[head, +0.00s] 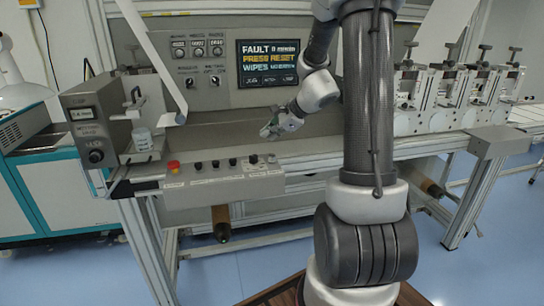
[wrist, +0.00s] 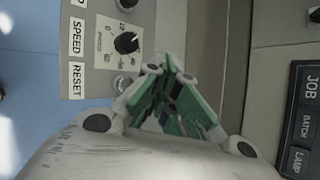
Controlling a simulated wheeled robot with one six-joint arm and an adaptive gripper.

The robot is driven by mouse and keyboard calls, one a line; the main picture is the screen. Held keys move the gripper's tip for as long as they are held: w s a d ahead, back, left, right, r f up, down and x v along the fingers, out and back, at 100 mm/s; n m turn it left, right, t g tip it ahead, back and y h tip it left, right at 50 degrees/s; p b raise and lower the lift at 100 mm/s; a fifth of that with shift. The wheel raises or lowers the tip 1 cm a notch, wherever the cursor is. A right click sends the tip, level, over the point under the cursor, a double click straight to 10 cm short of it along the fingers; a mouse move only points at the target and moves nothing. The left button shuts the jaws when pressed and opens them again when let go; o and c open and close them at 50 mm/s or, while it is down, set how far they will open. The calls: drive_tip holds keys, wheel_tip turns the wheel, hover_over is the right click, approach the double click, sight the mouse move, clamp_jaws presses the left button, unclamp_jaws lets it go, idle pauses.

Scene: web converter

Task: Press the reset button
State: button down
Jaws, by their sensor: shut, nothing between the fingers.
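The reset button (wrist: 122,83) is a small round grey button beside the RESET label (wrist: 77,80) in the wrist view. It is next to the SPEED dial (wrist: 127,42). In the head view, it appears at the right end of the sloping control panel (head: 225,188), too small to make out clearly. My gripper (head: 268,130) hangs above that right end, apart from the panel. In the wrist view, my gripper (wrist: 160,66) has its green-padded fingers shut with nothing between them. The fingertips show just right of the button and dial.
A screen (head: 268,62) behind the panel reads FAULT and PRESS RESET. A red mushroom button (head: 173,167) sits at the panel's left end. Several clamp units (head: 445,90) line the right side.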

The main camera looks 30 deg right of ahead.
sight(270, 156)
drive_tip(key=shift+f, duration=2.15)
drive_tip(key=shift+f, duration=0.1)
drive_tip(key=shift+f, duration=0.3)
drive_tip(key=shift+f, duration=0.6)
idle(0.4)
drive_tip(key=shift+r, duration=1)
drive_tip(key=shift+r, duration=2.55)
